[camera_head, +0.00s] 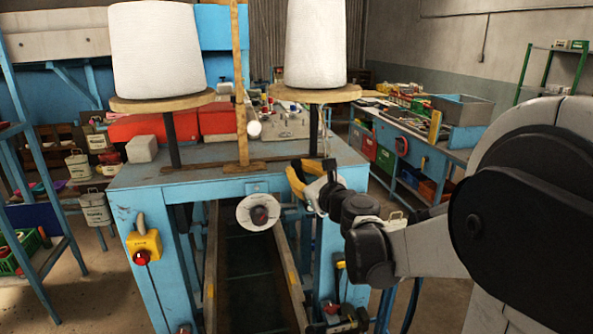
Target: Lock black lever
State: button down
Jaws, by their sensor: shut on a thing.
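My gripper (314,188) is dark and small in the picture, in front of the right side of the blue sewing stand (190,180). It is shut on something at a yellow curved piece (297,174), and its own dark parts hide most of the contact. I cannot clearly tell the black lever apart here. A white disc (244,213) with a dark red centre faces forward on the stand's front, left of my gripper.
Two large white thread cones (156,50) (316,42) stand on wooden discs above the stand. A yellow box with a red button (142,250) is on its left leg. A dark conveyor trough (248,270) runs below. A cluttered workbench (425,150) stands behind right.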

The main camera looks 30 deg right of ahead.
jog(key=shift+d, duration=0.1)
jog(key=shift+s+d+m+b, duration=0.25)
jog(key=shift+d+m+b, duration=0.15)
jog(key=shift+d+m, duration=0.3)
jog(key=shift+s+d+f+m+t+h+b, duration=0.45)
jog(key=shift+d+m+b, duration=0.65)
jog(key=shift+d+m, duration=0.7)
jog(key=shift+s+d+f+m+t+h+b, duration=0.45)
jog(key=shift+d+m+b, duration=0.65)
jog(key=shift+d+m, duration=0.7)
jog(key=shift+s+d+f+m+t+h+b, duration=0.2)
jog(key=shift+s+d+f+m+h+b, duration=0.3)
jog(key=shift+d+m+b, duration=1.2)
jog(key=shift+s+a+r+m+p, duration=0.1)
jog(key=shift+a+m+p, duration=0.2)
jog(key=shift+m+p, duration=0.25)
jog(key=c, duration=1.3)
grip_release()
jog(key=shift+d, duration=0.1)
jog(key=shift+o, duration=0.2)
